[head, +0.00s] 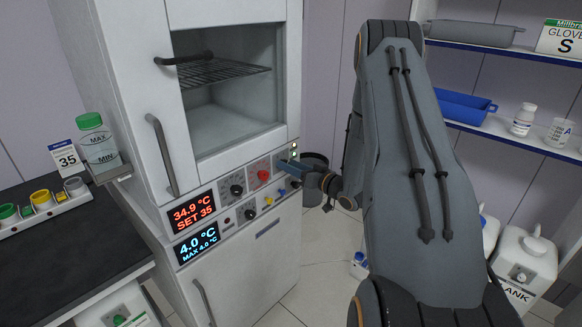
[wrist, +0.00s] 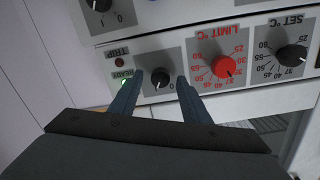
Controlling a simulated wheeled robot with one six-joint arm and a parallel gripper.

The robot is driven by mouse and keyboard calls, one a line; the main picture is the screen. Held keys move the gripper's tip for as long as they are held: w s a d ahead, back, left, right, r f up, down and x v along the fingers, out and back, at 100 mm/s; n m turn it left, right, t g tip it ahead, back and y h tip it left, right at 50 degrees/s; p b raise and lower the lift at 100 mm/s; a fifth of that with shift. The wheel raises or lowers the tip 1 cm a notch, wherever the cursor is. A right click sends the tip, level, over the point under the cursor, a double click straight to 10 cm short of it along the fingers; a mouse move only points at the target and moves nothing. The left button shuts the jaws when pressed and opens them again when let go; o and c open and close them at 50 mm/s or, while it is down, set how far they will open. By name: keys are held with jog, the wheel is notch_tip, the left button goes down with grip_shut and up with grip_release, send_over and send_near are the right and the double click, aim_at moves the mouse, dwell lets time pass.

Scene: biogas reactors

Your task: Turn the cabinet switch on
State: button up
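The white cabinet (head: 240,170) stands in the middle of the head view, with its control panel below the window. My gripper (wrist: 159,84) is open, one blue finger on each side of this knob, with visible gaps. The head view shows my gripper (head: 284,164) at the panel's right end, hiding the switch. A green light (wrist: 125,83) marked READY glows; the TRIP light (wrist: 119,62) is dark red.
A red LIMIT knob (wrist: 223,67) and a black SET knob (wrist: 291,55) are close beside the switch. A lower panel with another black knob (head: 250,214) lies below.

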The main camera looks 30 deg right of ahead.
jog(key=b+v, duration=0.2)
jog(key=v, duration=0.5)
jog(key=shift+s, duration=0.4)
jog(key=shift+d, duration=0.1)
